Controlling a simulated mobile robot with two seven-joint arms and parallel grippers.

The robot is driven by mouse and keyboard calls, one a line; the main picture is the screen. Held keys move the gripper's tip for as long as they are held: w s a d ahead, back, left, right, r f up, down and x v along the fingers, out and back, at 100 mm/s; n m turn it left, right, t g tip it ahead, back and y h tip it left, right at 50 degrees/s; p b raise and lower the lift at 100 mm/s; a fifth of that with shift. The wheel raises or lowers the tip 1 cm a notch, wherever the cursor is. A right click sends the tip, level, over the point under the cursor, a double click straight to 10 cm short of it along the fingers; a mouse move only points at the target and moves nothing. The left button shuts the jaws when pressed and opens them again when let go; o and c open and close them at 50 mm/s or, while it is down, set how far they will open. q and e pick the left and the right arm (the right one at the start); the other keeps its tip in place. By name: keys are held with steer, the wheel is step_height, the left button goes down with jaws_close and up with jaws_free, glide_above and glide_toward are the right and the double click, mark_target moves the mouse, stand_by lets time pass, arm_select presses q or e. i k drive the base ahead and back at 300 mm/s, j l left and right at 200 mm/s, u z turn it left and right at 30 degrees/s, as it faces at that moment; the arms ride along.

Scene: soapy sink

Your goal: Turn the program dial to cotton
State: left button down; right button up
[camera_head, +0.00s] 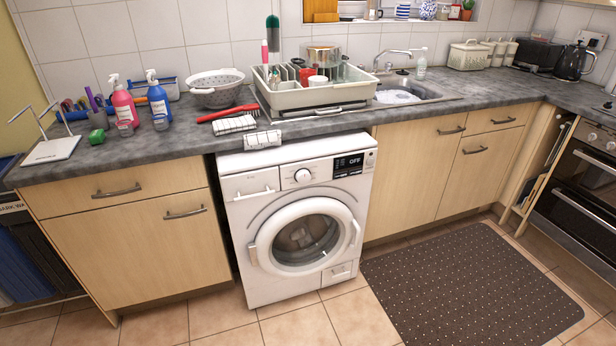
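The white washing machine (262,205) stands under the counter in the middle of the view. Its round program dial (302,175) is on the upper front panel, between the detergent drawer (253,194) and a dark display (349,164) that reads OFF. The dial's markings are too small to read, so I cannot tell which program it points to. The round door (305,237) is shut. Neither of my grippers is in view.
A dark mat (470,285) lies on the floor at right. The floor before the machine is clear.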

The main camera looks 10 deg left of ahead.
mark_target(303, 177)
steer(key=i, duration=0.2)
steer(key=i+u, duration=0.4)
steer(key=u, duration=1.15)
